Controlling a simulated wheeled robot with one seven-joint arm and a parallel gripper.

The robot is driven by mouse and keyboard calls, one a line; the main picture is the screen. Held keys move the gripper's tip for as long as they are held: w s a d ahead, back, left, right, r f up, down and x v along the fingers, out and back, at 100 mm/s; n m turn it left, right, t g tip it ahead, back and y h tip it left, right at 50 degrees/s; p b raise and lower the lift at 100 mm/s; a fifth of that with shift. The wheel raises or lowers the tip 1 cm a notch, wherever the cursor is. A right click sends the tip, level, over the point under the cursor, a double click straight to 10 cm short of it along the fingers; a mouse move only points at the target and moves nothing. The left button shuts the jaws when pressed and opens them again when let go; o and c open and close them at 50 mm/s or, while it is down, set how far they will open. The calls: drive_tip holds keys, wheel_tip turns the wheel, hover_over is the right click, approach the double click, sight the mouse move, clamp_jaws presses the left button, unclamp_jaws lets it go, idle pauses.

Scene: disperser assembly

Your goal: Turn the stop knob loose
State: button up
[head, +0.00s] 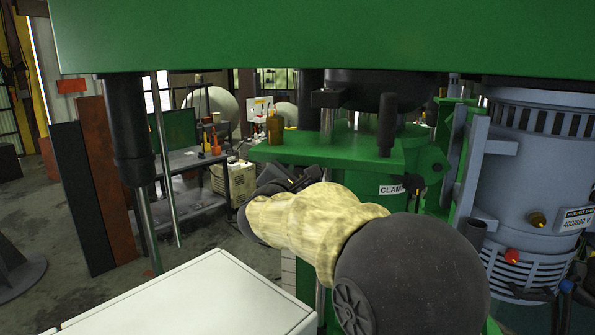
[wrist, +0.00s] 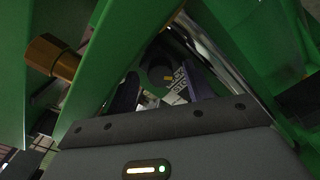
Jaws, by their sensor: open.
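My gripper (head: 287,180) shows small and dark in the head view, beyond my pale yellow arm, beside the green machine's plate. In the wrist view my gripper (wrist: 159,82) has its two dark fingers apart with nothing clearly held. A white label with black letters (wrist: 180,88), seemingly ending in "STOP", shows between the fingers. A dark rounded shape (wrist: 160,68) with a small yellow mark lies beyond the fingertips. It may be the stop knob, but it is too dim to be sure. Contact cannot be told. I cannot make out a stop knob in the head view.
Green machine walls close in on both sides in the wrist view, with a brass fitting (wrist: 58,60) at left. A green plate (head: 330,148), a "CLAMP" label (head: 390,189) and a grey motor (head: 530,180) stand at right. A white surface (head: 190,300) lies in front.

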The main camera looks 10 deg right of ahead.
drive_tip(key=shift+c, duration=0.4)
drive_tip(key=c, duration=0.9)
